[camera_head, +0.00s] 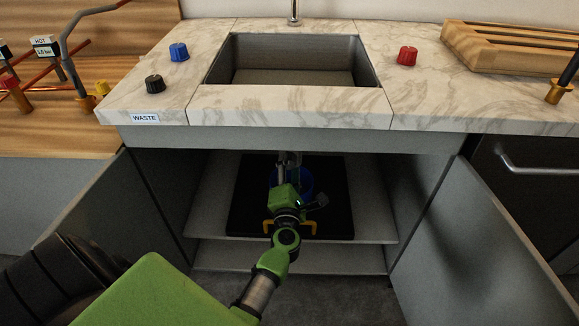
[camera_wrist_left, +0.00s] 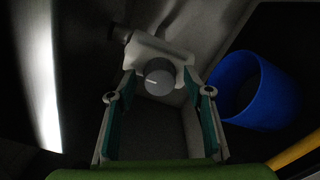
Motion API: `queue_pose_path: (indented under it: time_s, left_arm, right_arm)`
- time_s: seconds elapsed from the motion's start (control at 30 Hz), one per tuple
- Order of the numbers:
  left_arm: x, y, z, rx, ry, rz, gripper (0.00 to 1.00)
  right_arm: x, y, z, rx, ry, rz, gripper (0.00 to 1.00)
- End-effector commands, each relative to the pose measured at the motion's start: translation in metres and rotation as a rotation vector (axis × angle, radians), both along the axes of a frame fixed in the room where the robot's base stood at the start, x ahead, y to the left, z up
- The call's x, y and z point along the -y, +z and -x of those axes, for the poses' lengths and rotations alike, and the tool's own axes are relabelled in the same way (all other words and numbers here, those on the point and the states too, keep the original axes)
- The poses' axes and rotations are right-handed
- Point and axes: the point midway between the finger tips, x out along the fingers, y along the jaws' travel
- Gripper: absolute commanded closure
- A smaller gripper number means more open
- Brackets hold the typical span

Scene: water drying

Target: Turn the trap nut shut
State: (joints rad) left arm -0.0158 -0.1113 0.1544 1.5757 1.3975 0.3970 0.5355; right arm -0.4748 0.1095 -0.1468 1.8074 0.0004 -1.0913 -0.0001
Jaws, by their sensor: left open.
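The trap nut (camera_wrist_left: 158,78) is a round grey cap with a pale line across its face. It sits on the pale trap fitting (camera_wrist_left: 150,50) under the sink. My left gripper (camera_wrist_left: 158,98) is open, one finger on each side of the nut's lower part; I cannot tell whether either touches it. In the head view my left gripper (camera_head: 289,166) reaches into the open cabinet and largely hides the trap and nut. My right gripper is not in view.
A blue bucket (camera_wrist_left: 255,90) stands beside the trap on a black tray (camera_head: 337,205), with a yellow handle near my wrist. Open cabinet doors (camera_head: 485,235) flank the arm. Blue, black and red knobs (camera_head: 407,56) sit on the counter around the sink (camera_head: 290,77).

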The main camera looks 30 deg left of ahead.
Motion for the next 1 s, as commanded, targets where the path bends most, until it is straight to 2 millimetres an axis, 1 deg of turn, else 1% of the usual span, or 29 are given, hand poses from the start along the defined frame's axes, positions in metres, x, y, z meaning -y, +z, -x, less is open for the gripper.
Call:
queue_pose_path:
  time_s: [0.3,0.47,0.6,1.0]
  left_arm:
    - [0.026,-0.002,0.043,-0.003,0.000,0.003,0.53]
    - [0.035,-0.002,0.058,-0.003,0.000,0.003,0.53]
    - [0.038,-0.001,0.062,-0.001,0.000,0.002,0.53]
    - [0.038,-0.001,0.062,-0.001,0.000,0.002,0.53]
  right_arm:
    - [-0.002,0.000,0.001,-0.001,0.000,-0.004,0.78]
    - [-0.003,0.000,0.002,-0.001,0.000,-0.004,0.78]
    - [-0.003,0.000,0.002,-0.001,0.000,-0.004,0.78]
    - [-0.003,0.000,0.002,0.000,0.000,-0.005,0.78]
